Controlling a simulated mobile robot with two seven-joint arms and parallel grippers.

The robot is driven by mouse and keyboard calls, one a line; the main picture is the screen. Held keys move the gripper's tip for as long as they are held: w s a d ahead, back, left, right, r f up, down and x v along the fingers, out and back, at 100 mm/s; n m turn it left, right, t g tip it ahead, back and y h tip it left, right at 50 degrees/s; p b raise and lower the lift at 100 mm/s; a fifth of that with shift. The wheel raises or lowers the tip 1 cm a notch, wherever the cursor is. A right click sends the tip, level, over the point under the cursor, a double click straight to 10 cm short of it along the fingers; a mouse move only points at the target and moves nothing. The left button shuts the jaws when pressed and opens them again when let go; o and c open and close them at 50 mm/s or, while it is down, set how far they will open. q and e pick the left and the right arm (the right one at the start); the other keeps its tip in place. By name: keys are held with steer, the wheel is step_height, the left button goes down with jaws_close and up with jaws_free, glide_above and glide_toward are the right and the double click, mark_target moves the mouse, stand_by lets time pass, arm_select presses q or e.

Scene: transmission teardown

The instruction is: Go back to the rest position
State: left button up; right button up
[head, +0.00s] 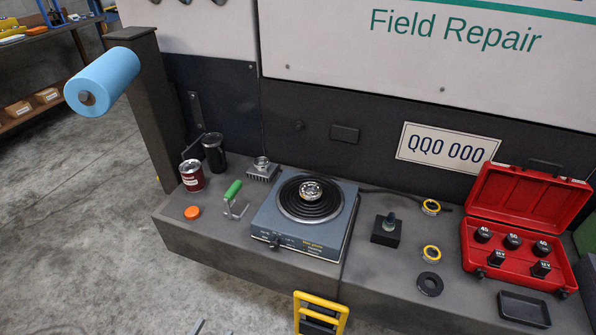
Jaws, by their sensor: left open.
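Only the tips of my left gripper (213,329) show, at the bottom edge of the head view, left of centre. The two fingertips are apart, with only floor visible between them. They are in front of the bench (215,253) and touch nothing that I can see. The rest of the left gripper is cut off by the frame. My right gripper is not in view.
The bench holds a hot plate (304,240), green-handled tool (233,191), red can (192,176), dark cup (214,153) and open red case (516,230). A yellow frame (321,299) stands at the front. A blue roll (103,81) juts out left. Floor at left is clear.

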arm_select(q)
steer(key=s+a+f+n+g+y+p, duration=0.1)
steer(key=s+f+g+y, duration=0.15)
steer(key=f, duration=0.45)
steer(key=s+a+f+g+y+p, duration=0.1)
steer(key=s+f+g+y+p, duration=0.1)
steer(key=s+f+g, duration=0.35)
steer(key=s+d+f+g+y+b, duration=0.1)
steer(key=s+f+g+b, duration=0.1)
steer(key=s+f+g, duration=0.6)
steer(key=s+f, duration=0.6)
steer(key=s, duration=0.3)
steer(key=shift+s+y, duration=0.35)
steer(key=shift+s, duration=0.05)
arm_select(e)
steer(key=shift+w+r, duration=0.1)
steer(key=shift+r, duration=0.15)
